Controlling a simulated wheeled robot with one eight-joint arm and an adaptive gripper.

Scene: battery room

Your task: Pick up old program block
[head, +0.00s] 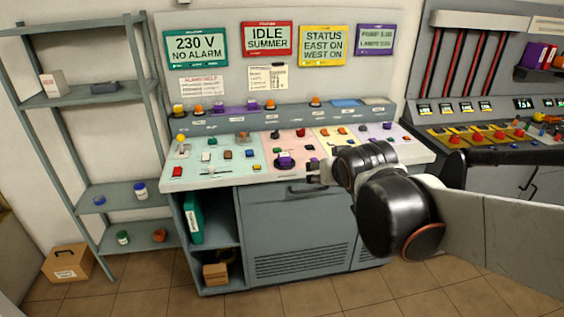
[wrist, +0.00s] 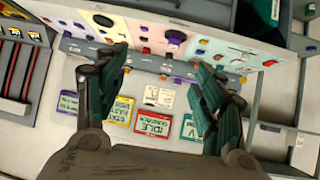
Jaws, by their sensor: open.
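No thing is clearly labelled as the old program block, so I cannot tell which it is. A purple block with a dark top (head: 285,160) sits on the pink panel in the middle of the console; in the wrist view a dark purple round-topped piece (wrist: 176,37) shows on the pink panel. A dark grey block (head: 105,87) lies on the upper left shelf. My gripper (head: 318,173) is over the console's front edge, right of the purple block and apart from it. In the wrist view my gripper (wrist: 160,62) is open, with nothing between its fingers.
The console top (head: 215,170) carries several buttons and knobs, with sign plates (head: 267,39) behind. A shelf rack (head: 110,195) stands left, with a white box (head: 53,83) and jars. A cardboard box (head: 68,262) is on the floor. Another console (head: 490,150) stands right.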

